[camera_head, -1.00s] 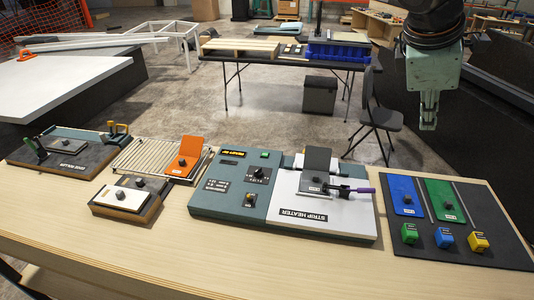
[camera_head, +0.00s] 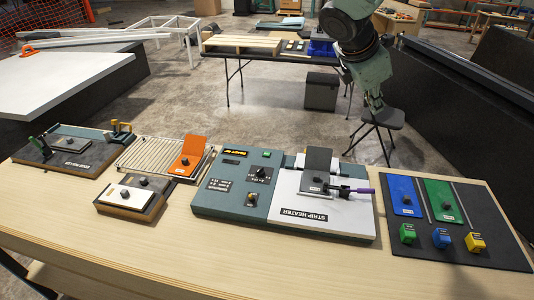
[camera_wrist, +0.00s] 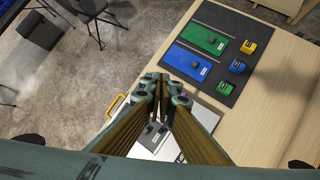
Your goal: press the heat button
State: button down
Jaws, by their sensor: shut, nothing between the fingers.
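The teal strip heater console (camera_head: 230,190) lies on the wooden bench in the head view. Its panel carries a small green button (camera_head: 266,154), a black knob (camera_head: 260,172) and a yellow-topped knob or button (camera_head: 250,198). I cannot read which one is marked heat. My gripper (camera_head: 374,108) is shut and empty, in the air beyond the bench's far edge, to the right of the console. In the wrist view my shut fingers (camera_wrist: 161,84) cover part of the white heater plate (camera_wrist: 150,146); the teal panel is not clearly visible there.
To the right is a black mat (camera_head: 480,215) with blue and green panels and coloured blocks. An orange plate (camera_head: 190,153) on a rack and wooden fixtures stand left. The bench front is clear.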

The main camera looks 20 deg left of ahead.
jog(key=w+a+f+n+t+p, duration=0.1)
jog(key=w+a+f+n, duration=0.1)
jog(key=w+a, duration=0.15)
jog(key=w+a+f+n+p, duration=0.1)
jog(key=w+a+f+n, duration=0.15)
jog(key=a, duration=0.25)
jog(key=n+t+y+p, duration=0.2)
jog(key=n+p, duration=0.2)
jog(key=n, duration=1)
send_over(265, 154)
notch_tip(265, 154, down, 21)
jog(key=shift+r, duration=0.1)
jog(key=shift+f+b, duration=2.65)
jog(key=shift+f, duration=1.75)
